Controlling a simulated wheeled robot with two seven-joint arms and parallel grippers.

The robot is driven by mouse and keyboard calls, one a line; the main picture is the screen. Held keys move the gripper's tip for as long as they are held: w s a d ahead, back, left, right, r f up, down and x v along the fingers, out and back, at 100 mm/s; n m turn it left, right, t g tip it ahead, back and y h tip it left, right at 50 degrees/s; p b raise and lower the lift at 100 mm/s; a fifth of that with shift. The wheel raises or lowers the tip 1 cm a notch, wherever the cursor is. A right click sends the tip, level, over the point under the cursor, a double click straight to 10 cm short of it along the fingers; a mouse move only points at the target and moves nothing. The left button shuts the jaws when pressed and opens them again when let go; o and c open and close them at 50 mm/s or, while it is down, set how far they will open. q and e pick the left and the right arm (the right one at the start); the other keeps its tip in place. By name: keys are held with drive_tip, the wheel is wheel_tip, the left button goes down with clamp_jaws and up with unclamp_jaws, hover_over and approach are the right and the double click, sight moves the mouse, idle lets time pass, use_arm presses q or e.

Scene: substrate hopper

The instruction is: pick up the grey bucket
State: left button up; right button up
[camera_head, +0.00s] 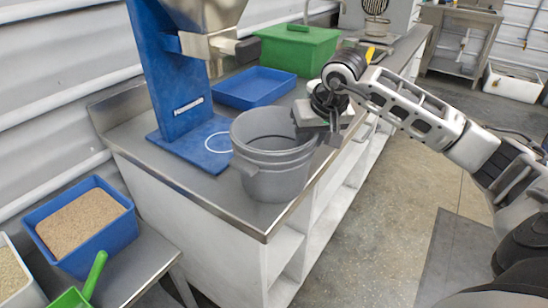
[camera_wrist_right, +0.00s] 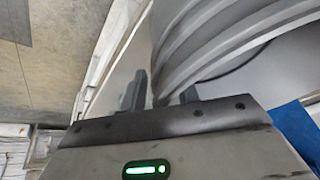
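The grey bucket (camera_head: 275,182) stands upright and looks empty on the metal counter, near its front corner. Its ribbed side fills the upper right of the right wrist view (camera_wrist_right: 225,40). My right gripper (camera_head: 328,137) is at the bucket's right rim, its fingers pointing down. In the right wrist view the two fingers (camera_wrist_right: 162,92) are apart, and the bucket's edge reaches in close between them. I cannot tell whether either finger touches it. My left gripper is in neither view.
A blue hopper stand (camera_head: 175,80) rises behind the bucket at left. A blue tray (camera_head: 255,87) and a green box (camera_head: 297,48) sit farther back on the counter (camera_head: 222,205). A blue bin of grain (camera_head: 112,235) stands at lower left. Open floor lies right of the counter.

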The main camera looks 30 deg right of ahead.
drive_tip(key=shift+f, duration=0.1)
drive_tip(key=c, duration=0.7)
clamp_jaws()
drive_tip(key=shift+r, duration=0.2)
